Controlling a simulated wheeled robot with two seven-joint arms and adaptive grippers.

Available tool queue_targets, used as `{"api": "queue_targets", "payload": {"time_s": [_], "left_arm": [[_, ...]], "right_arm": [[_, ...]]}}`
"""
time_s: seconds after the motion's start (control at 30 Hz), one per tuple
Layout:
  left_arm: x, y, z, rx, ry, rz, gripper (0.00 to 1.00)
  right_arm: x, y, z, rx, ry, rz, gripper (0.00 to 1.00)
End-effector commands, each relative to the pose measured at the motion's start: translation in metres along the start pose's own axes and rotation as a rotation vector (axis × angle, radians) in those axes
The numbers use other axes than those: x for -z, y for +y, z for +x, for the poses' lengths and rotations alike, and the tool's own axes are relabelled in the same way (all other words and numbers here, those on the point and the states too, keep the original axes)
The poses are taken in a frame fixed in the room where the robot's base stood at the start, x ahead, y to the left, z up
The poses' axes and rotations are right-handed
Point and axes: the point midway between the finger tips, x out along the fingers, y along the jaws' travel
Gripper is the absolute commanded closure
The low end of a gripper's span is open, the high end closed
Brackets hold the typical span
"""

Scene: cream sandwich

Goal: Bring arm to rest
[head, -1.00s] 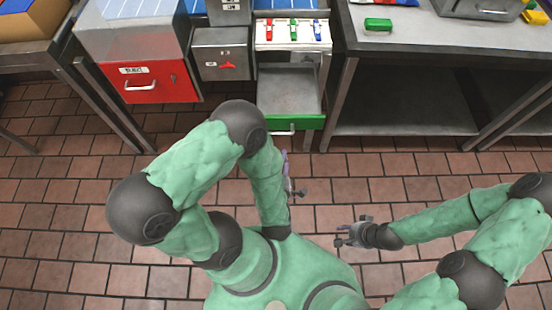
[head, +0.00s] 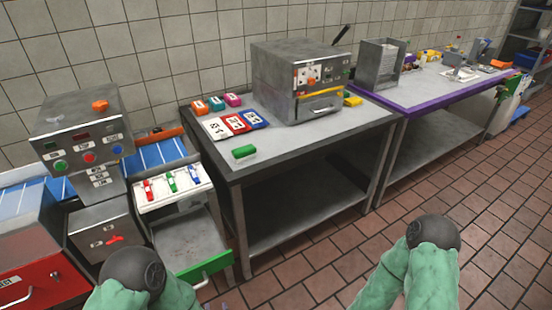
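My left arm (head: 138,282) shows at the bottom left with its dark elbow joint and green links, in front of the open drawer. My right arm (head: 420,262) shows at the bottom right over the brick floor, apart from the tables. Both grippers are out of view below the picture's lower edge, so their fingers are hidden.
A drawer with a green front (head: 207,268) stands open at the lower left. A red drawer front (head: 38,287) is farther left. A metal table (head: 300,142) carries an oven-like machine (head: 300,80) and a green block (head: 244,152). The brick floor (head: 330,258) is clear at right.

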Motion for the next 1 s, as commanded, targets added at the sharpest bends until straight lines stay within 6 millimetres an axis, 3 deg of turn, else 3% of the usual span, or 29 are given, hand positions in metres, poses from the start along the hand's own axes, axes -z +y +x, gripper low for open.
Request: {"api": "queue_targets", "payload": {"time_s": [0.2,0.5,0.8,1.0], "left_arm": [[-0.035,-0.022,0.013,0.189,-0.235,0.292,0.54],[-0.074,-0.066,0.001,0.332,-0.642,0.702,0.54],[-0.089,-0.106,-0.032,0.337,-1.031,1.029,0.54],[-0.089,-0.116,-0.043,0.320,-1.132,1.106,0.54]], "right_arm": [[0.000,-0.002,-0.007,0.000,0.000,0.000,0.60],[-0.001,-0.005,-0.014,0.000,0.000,0.000,0.60],[-0.001,-0.007,-0.020,0.000,0.000,0.000,0.60],[-0.001,-0.007,-0.021,0.000,0.000,0.000,0.60]]}}
